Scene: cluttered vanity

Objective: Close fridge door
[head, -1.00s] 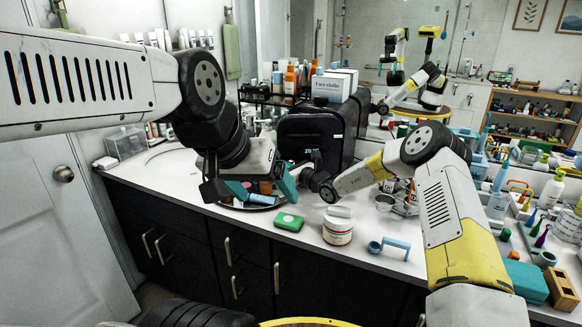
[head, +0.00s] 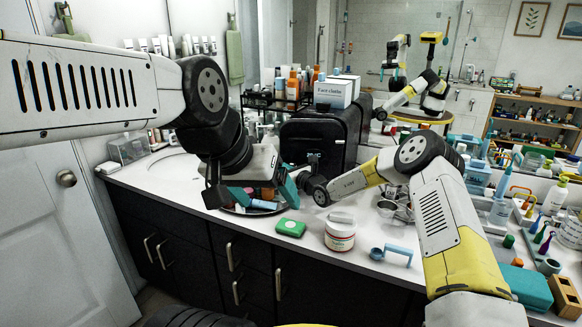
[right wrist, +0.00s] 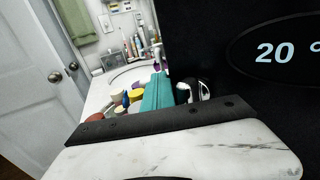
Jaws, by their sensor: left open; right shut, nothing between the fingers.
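The fridge (head: 352,122) is a small black box on the counter, its front facing me. In the right wrist view its black front panel (right wrist: 220,50) fills the right side, with a white "20" readout. I cannot tell whether a gap is left at the door. My right gripper (right wrist: 158,88) is shut and empty, with teal fingers beside the panel. In the head view its dark wrist is low before the fridge, its fingertips mostly hidden. My left gripper (head: 265,194) is open and empty, teal fingers apart, left of the fridge front above a tray.
A green soap box (head: 290,228), a white jar (head: 340,233) and a light blue holder (head: 391,254) stand near the counter's front edge. A Face cloths box (head: 333,93) appears above the fridge. Bottles and tools crowd the right. The sink (head: 180,167) is left.

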